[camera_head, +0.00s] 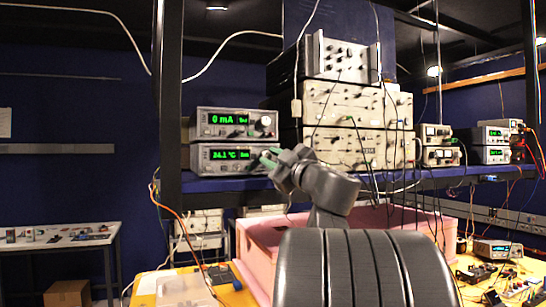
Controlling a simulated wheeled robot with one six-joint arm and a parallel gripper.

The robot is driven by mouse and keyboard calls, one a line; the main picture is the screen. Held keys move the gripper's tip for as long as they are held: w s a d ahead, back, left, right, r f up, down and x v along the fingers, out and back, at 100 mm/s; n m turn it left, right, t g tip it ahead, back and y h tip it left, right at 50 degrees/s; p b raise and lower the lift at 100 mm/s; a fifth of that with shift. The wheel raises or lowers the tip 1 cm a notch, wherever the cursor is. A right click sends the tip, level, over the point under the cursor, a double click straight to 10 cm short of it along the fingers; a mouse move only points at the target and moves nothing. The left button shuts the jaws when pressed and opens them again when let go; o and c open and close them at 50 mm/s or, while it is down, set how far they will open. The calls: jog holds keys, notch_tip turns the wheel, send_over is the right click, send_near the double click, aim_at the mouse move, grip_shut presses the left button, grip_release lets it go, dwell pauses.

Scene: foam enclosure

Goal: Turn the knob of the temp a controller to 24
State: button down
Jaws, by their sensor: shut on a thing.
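The temp a controller (203,168) is the lower of two stacked grey boxes at the left end of the shelf. Its green display (230,155) shows a °C value that looks like 24.1, though the first digit is hard to make out. My gripper (265,159) is at the right end of its front panel, shut on the controller's knob. The green-tipped fingers hide the knob and its pointer.
A similar box reading 0 mA (212,132) sits directly on top, its knob just above my gripper. White rack instruments (345,104) with hanging cables stand close to the right. A pink foam enclosure (262,243) lies below the blue shelf (222,185).

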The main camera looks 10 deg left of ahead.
dwell(0.4)
jog(key=c, duration=1.2)
grip_release()
jog(key=shift+c, duration=0.2)
jog(key=b+v, duration=0.4)
jog(key=v, duration=1)
jog(key=shift+w+r, duration=0.1)
jog(key=p+x, duration=0.4)
jog(key=x, duration=0.9)
jog(key=shift+a, duration=0.15)
jog(key=shift+w+a+r, duration=0.1)
jog(key=shift+w+a, duration=0.1)
jog(key=shift+w, duration=0.05)
jog(key=shift+d, duration=0.1)
